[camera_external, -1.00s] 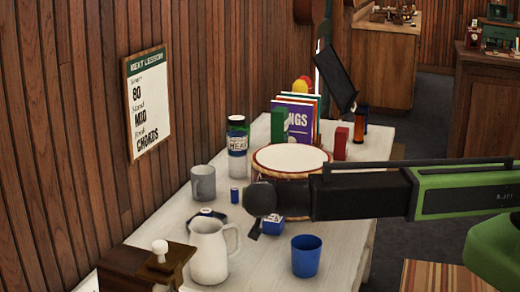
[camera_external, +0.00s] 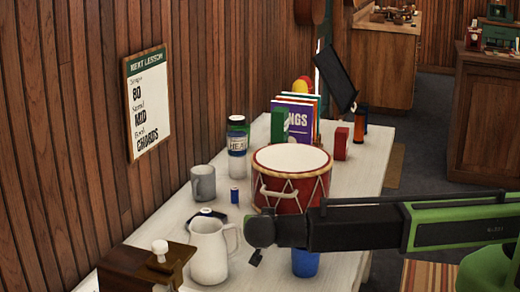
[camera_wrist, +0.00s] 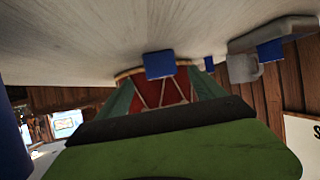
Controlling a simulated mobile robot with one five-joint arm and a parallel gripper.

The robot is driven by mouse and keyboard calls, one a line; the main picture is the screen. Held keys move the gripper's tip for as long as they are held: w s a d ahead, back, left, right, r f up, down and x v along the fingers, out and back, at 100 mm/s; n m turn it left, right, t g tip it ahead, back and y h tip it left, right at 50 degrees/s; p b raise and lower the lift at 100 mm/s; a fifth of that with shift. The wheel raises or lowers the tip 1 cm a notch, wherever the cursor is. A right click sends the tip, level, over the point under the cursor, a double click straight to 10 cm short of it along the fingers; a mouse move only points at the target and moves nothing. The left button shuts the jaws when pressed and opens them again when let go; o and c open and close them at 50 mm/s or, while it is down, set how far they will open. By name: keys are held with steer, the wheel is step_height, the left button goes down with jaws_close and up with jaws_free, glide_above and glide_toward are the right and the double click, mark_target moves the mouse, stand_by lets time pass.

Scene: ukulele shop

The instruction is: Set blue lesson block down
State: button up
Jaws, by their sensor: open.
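A small blue block (camera_wrist: 159,65) shows in the wrist view, in front of the red drum (camera_external: 292,185). My gripper (camera_wrist: 162,76) is open, with a dark green finger on each side of the block and a gap on both sides. The block seems to rest on the pale table (camera_external: 345,190), though its contact with the table is hard to see. In the external view my gripper (camera_external: 258,243) is low over the table in front of the drum, and my arm hides the block.
A white pitcher (camera_external: 208,252) stands left of my gripper and a blue cup (camera_external: 305,264) right of it, partly behind my arm. A grey mug (camera_external: 203,183), a small blue cylinder (camera_external: 234,196) and a jar (camera_external: 237,148) stand near the wall. Books (camera_external: 298,120) stand behind the drum.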

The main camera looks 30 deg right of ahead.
steer(key=b+x, duration=0.2)
steer(key=x, duration=0.3)
steer(key=shift+w+d+f, duration=0.15)
steer(key=shift+w+f, duration=0.05)
steer(key=shift+r, duration=0.1)
jaws_close()
steer(key=shift+r+p, duration=0.85)
steer(key=shift+p, duration=0.1)
steer(key=s+a, duration=0.1)
steer(key=s, duration=0.1)
steer(key=s+a, duration=0.1)
steer(key=shift+s+a+f, duration=0.25)
steer(key=shift+s+a, duration=0.05)
steer(key=shift+a, duration=0.05)
step_height(320, 180, up, 15)
steer(key=p, duration=1.5)
steer(key=shift+d+r, duration=0.2)
steer(key=shift+r, duration=0.05)
